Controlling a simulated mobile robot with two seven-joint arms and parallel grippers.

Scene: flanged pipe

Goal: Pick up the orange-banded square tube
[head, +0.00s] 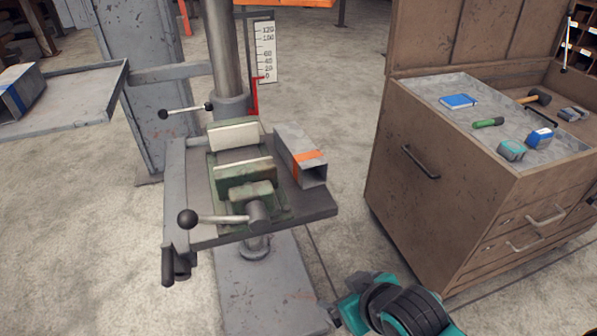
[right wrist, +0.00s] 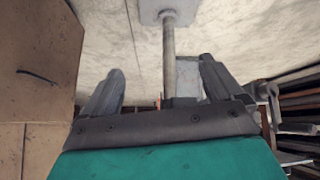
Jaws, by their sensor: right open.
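The orange-banded square tube (head: 300,158) is grey and hollow, with an orange band near its nearer end. In the head view it lies on the right side of the drill press table (head: 315,207), beside the green vise (head: 240,172), with its open end facing front right. My right gripper (head: 352,292) is low in the head view, apart from the tube and to its front right. In the right wrist view its two fingers (right wrist: 160,88) are spread and nothing shows held between them. I cannot make out the tube in that view. My left gripper is not in view.
A vise handle with a black ball (head: 188,218) sticks out front left. The press column (head: 222,50) stands behind the table. A brown cabinet (head: 430,190) with tools on top is at right. A grey tray (head: 75,100) at left holds a blue-banded tube (head: 20,90).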

